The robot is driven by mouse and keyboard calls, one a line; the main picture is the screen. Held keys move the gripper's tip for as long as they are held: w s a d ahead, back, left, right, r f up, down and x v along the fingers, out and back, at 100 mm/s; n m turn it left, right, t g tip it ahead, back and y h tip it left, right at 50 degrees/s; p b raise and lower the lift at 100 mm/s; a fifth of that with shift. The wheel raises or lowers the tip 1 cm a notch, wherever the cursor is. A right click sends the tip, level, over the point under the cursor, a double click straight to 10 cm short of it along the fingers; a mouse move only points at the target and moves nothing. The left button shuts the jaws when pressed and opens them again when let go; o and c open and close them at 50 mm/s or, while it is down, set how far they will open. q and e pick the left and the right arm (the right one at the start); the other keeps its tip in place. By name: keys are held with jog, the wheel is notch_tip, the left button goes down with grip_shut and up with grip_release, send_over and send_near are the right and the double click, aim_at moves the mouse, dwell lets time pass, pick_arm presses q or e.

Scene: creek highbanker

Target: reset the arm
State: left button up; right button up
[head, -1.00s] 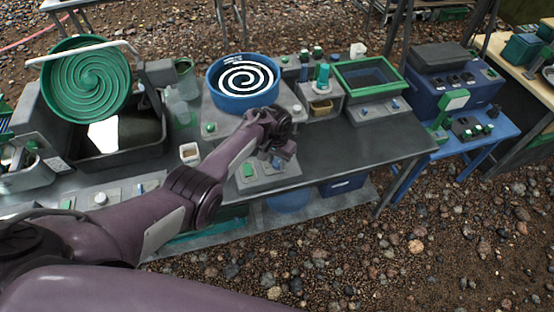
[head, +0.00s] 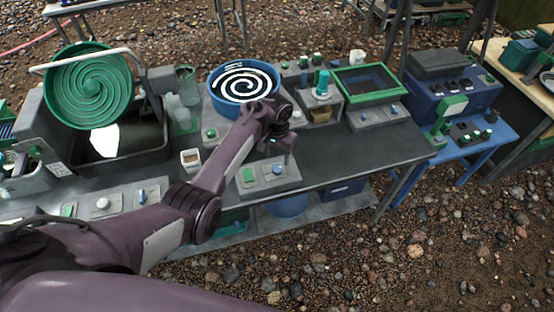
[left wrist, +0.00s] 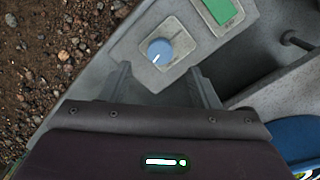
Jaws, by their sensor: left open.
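My left arm reaches in from the left in the head view, over the grey workbench. My left gripper (head: 286,143) is above the small control panel (head: 267,184) in front of the blue spiral bowl (head: 243,84). In the left wrist view its two fingers (left wrist: 161,83) stand wide apart with nothing between them. A blue knob (left wrist: 160,51) on a grey plate lies just beyond the fingers, apart from them. A green button (left wrist: 220,10) sits beside it. My right gripper is not in view.
A green spiral pan (head: 88,87) leans over a dark tub at the left. A green-framed tray (head: 370,84) and a blue machine (head: 450,88) are at the right. The bench top (head: 350,150) right of the gripper is clear.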

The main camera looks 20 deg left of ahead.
pick_arm(q)
jog(key=shift+r, duration=0.5)
